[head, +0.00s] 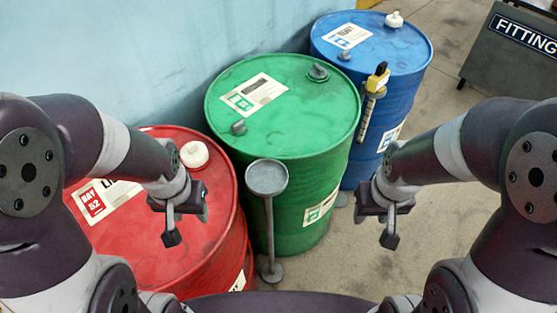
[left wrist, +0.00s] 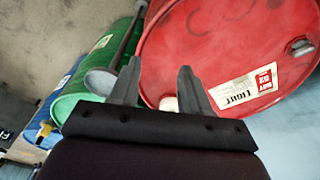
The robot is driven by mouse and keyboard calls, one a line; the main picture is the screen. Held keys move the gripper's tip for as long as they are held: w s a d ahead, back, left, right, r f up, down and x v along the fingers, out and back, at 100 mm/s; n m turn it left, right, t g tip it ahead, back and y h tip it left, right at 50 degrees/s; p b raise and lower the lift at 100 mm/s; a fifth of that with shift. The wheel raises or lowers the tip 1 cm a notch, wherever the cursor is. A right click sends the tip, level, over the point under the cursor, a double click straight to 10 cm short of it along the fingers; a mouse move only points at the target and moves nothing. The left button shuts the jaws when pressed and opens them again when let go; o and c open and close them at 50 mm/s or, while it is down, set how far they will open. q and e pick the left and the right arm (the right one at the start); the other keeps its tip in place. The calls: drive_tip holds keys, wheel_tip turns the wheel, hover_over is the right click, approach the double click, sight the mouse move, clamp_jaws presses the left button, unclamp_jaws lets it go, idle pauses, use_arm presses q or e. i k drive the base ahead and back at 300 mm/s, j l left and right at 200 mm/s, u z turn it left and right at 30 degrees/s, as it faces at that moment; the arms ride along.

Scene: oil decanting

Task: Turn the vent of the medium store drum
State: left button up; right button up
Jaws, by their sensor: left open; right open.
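Three drums stand along the wall: red (head: 205,235), green (head: 285,140) and blue (head: 400,75). The red drum's label (left wrist: 243,88) reads LIGHT in the left wrist view; the green label (head: 254,93) and blue label (head: 346,36) are too small to read, so I cannot tell which is medium. The green top has a dark cap (head: 318,72) and a small grey fitting (head: 238,127). The blue top has a white cap (head: 394,19) and a grey fitting (head: 345,55). My left gripper (head: 180,225) is open and empty above the red drum. My right gripper (head: 390,225) is open and empty over the floor.
A grey round-topped stand (head: 266,178) stands in front of the green drum. A yellow-topped device (head: 377,80) is at the blue drum's near side. The red drum has a white cap (head: 194,154). A grey FITTING board (head: 515,50) stands at right. Floor is clear at right.

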sight(236, 127)
drive_tip(key=i+l+u, duration=0.3)
drive_tip(key=i+l, duration=0.55)
drive_tip(key=l, duration=0.15)
